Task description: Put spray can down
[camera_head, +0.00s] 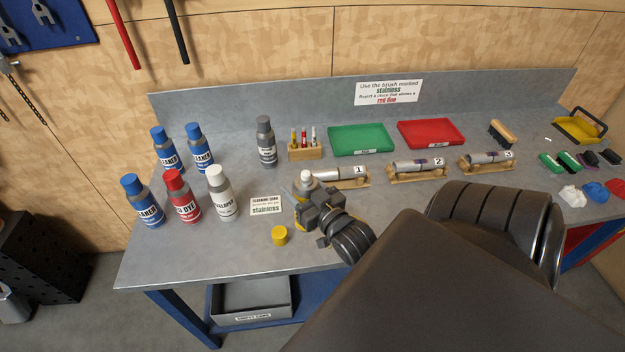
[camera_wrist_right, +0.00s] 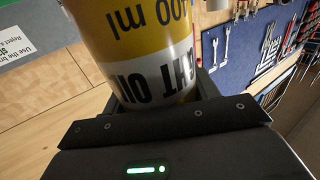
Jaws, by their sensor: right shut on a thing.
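The spray can (camera_wrist_right: 150,60) fills the upper middle of the right wrist view. It is yellow with a white band, and its printed text appears upside down there. My right gripper (camera_head: 315,203) is shut around it over the front middle of the bench. In the head view the can's pale top (camera_head: 306,178) shows above the jaws, and the gripper hides most of its body. I cannot tell whether its base touches the bench (camera_head: 215,248). A loose yellow cap (camera_head: 280,236) sits on the bench just left of the gripper. My left gripper is out of view.
Several blue, red and white cans, such as the white one (camera_head: 220,192), stand at left. A grey can (camera_head: 266,141) stands behind. A white card (camera_head: 265,205) lies left of the gripper. A tube on a wooden stand (camera_head: 342,178) is close behind it. Green (camera_head: 362,139) and red trays (camera_head: 431,134) lie farther back.

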